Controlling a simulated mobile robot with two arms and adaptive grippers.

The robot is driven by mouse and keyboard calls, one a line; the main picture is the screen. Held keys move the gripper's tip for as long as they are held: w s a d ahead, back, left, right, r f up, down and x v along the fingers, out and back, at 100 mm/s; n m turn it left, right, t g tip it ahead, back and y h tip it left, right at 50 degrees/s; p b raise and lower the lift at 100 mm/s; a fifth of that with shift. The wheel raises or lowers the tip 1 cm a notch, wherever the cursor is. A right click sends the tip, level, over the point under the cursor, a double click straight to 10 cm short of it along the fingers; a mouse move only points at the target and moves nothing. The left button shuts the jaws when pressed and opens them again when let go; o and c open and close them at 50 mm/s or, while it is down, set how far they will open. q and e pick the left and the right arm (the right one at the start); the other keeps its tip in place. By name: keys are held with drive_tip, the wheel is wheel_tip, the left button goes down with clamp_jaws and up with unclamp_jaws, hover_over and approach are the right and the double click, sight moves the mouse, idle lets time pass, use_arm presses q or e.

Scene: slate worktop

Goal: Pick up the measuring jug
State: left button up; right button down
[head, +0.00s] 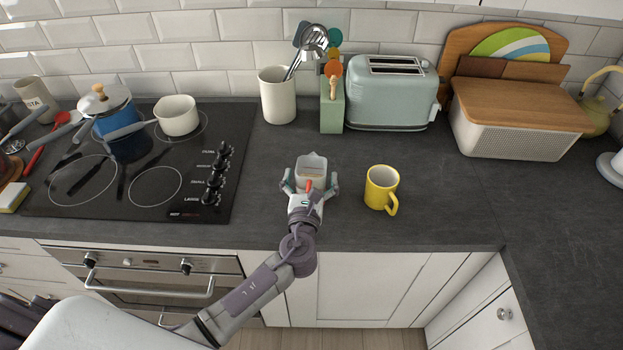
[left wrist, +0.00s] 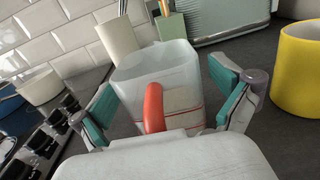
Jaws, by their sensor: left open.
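The measuring jug (head: 312,163) is a whitish, translucent, square-sided vessel with an orange-red handle, upright on the dark worktop between the hob and the yellow mug. My left gripper (head: 310,186) is open at the jug, with one finger on each side of it. In the left wrist view the jug (left wrist: 160,75) stands between the teal finger pads of the gripper (left wrist: 168,108), its handle facing the camera. Gaps show beside the jug; contact with the pads cannot be made out. My right gripper is not in view.
A yellow mug (head: 381,188) stands close to the right of the jug. The black hob (head: 150,185) with pots lies to the left. A utensil crock (head: 278,98), a green block (head: 332,112) and a toaster (head: 391,95) stand behind. The worktop right of the mug is clear.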

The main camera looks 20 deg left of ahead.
use_arm(q)
drive_tip(key=shift+c, duration=0.3)
drive_tip(key=c, duration=1.2)
drive_tip(key=shift+r, duration=0.1)
drive_tip(key=shift+c, duration=0.2)
